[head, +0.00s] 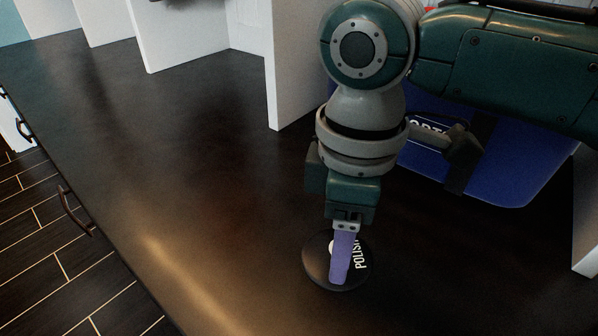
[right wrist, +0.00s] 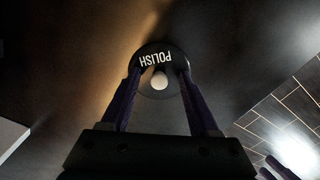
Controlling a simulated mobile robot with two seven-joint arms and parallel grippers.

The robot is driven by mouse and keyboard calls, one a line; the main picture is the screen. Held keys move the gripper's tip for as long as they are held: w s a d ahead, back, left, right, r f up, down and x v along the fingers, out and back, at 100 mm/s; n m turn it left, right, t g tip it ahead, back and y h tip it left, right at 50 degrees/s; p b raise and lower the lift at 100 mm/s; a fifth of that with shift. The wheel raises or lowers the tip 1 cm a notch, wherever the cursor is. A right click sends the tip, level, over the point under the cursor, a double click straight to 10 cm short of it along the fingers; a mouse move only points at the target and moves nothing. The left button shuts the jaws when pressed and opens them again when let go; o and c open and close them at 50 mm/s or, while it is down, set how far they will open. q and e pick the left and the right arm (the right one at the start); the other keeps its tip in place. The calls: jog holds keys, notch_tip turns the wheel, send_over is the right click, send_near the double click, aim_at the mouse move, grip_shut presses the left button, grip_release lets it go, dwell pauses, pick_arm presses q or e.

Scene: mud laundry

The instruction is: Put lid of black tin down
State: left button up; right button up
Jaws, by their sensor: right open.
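The black round lid (head: 362,268) has white "POLISH" lettering and a pale round spot. It lies at the black counter's surface in the head view, and I cannot tell whether a tin body is under it. It also shows in the right wrist view (right wrist: 160,50). My right gripper (head: 339,280) points down over the lid. Its purple fingers are apart, one on each side of the lid in the right wrist view; I cannot tell whether they touch it. Purple strips at that view's lower right corner may be my left gripper's fingers; the head view does not show it.
The black counter (head: 190,170) is clear to the left of the lid. White upright dividers (head: 295,70) stand along the back. A blue bin (head: 500,175) with white lettering stands behind my right arm. The counter's front edge and drawer handles are at the left.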

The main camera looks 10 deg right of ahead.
jog(key=shift+r, duration=0.1)
jog(key=shift+c, duration=1.4)
grip_shut()
